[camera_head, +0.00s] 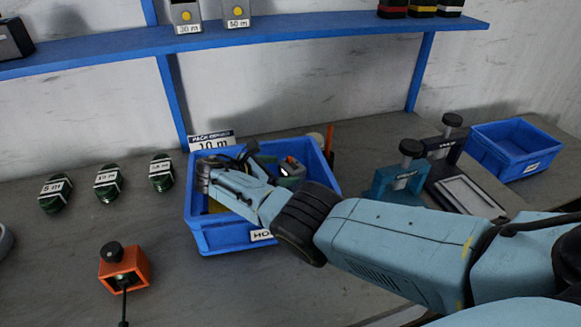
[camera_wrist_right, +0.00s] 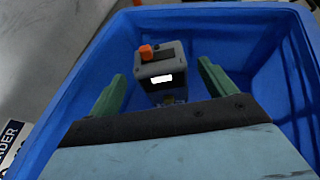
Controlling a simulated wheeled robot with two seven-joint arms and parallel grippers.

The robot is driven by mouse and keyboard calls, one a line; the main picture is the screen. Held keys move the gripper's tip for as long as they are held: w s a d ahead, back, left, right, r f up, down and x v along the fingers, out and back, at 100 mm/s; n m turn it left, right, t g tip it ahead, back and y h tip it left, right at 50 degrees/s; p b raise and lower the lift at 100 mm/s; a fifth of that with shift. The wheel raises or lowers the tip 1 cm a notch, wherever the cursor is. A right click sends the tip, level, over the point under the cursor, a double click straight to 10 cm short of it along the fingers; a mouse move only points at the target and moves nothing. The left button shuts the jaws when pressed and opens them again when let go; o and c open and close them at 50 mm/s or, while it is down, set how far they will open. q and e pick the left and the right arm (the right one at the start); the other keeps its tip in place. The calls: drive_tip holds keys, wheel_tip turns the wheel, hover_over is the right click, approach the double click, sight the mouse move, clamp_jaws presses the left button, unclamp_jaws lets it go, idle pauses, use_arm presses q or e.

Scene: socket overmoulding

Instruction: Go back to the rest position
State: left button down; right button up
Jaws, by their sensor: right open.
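My right gripper (camera_head: 279,171) reaches into the blue bin (camera_head: 225,240) at the middle of the table. In the right wrist view its two green fingers (camera_wrist_right: 160,72) stand wide apart. A grey device (camera_wrist_right: 161,68) with an orange button and a bright white window lies in the bin, seen between the fingers; I cannot tell whether either finger touches it. In the head view my arm and gripper partly hide the bin's inside. My left gripper is not in view.
Several dark green coils (camera_head: 108,181) lie at left, near an orange box with a black knob (camera_head: 123,267). A sign (camera_head: 212,141) stands behind the bin. A teal device (camera_head: 398,182), a black press (camera_head: 451,140) and another blue bin (camera_head: 515,148) stand at right. A blue shelf (camera_head: 300,29) runs above.

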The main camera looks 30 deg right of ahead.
drive_tip(key=shift+a+r, duration=0.25)
drive_tip(key=shift+a, duration=0.4)
